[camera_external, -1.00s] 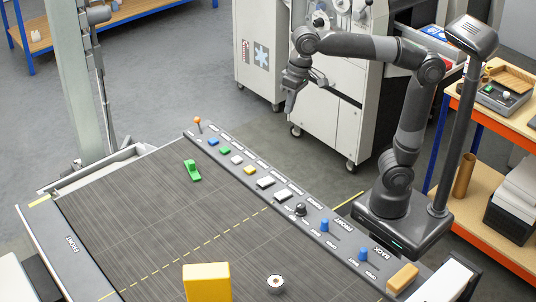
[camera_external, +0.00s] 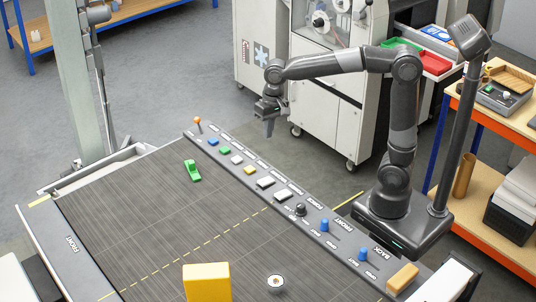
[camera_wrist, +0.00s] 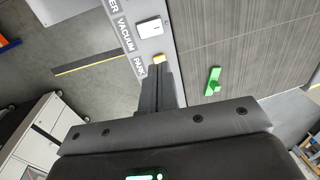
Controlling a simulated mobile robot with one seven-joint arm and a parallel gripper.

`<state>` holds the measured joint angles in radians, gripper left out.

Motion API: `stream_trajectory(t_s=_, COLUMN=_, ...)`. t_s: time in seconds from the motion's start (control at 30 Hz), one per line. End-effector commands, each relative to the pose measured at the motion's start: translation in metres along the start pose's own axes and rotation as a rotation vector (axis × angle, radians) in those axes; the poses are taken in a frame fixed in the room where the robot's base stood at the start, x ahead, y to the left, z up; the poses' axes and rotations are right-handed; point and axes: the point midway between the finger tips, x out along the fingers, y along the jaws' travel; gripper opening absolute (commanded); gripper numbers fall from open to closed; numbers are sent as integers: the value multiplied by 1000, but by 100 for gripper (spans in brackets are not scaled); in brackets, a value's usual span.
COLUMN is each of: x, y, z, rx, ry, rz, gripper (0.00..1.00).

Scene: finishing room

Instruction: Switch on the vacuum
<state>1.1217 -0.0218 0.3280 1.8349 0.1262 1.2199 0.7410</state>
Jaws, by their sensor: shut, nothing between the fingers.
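The control panel (camera_external: 215,158) runs along the far edge of the dark table. In the wrist view, a white rocker switch (camera_wrist: 150,27) sits beside the VACUUM label (camera_wrist: 125,34). It also shows in the external view (camera_external: 265,183), between the yellow button and another white rocker. I cannot tell which way it is tipped. My gripper (camera_external: 269,134) is shut and empty, pointing down, raised above the panel's level. In the wrist view its fingertips (camera_wrist: 159,66) overlap the lower part of the yellow button (camera_wrist: 159,58) by the PARK label, short of the white rocker.
Blue (camera_external: 213,141), green (camera_external: 225,150) and white (camera_external: 237,160) buttons line the panel, with a black knob (camera_external: 301,209) further along. A green piece (camera_external: 193,171), a yellow block (camera_external: 206,282) and a round white-topped object (camera_external: 275,282) stand on the table. Much of the tabletop is clear.

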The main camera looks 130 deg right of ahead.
Motion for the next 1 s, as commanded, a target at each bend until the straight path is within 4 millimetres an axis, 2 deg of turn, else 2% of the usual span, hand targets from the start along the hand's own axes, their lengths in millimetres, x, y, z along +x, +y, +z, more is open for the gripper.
stream_trajectory(t_s=0.03, x=14, y=3, z=0, rx=2, ry=-3, rz=3, gripper=0)
stream_trajectory(t_s=0.1, x=28, y=5, z=0, rx=2, ry=-2, rz=2, gripper=0)
stream_trajectory(t_s=0.2, x=38, y=6, z=0, rx=1, ry=-1, rz=0, gripper=0)
stream_trajectory(t_s=0.67, x=46, y=6, z=0, rx=0, ry=-1, rz=0, gripper=0)
stream_trajectory(t_s=0.83, x=69, y=7, z=0, rx=0, ry=-3, rz=1, gripper=0)
stream_trajectory(t_s=1.0, x=106, y=7, z=0, rx=0, ry=-4, rz=3, gripper=0)
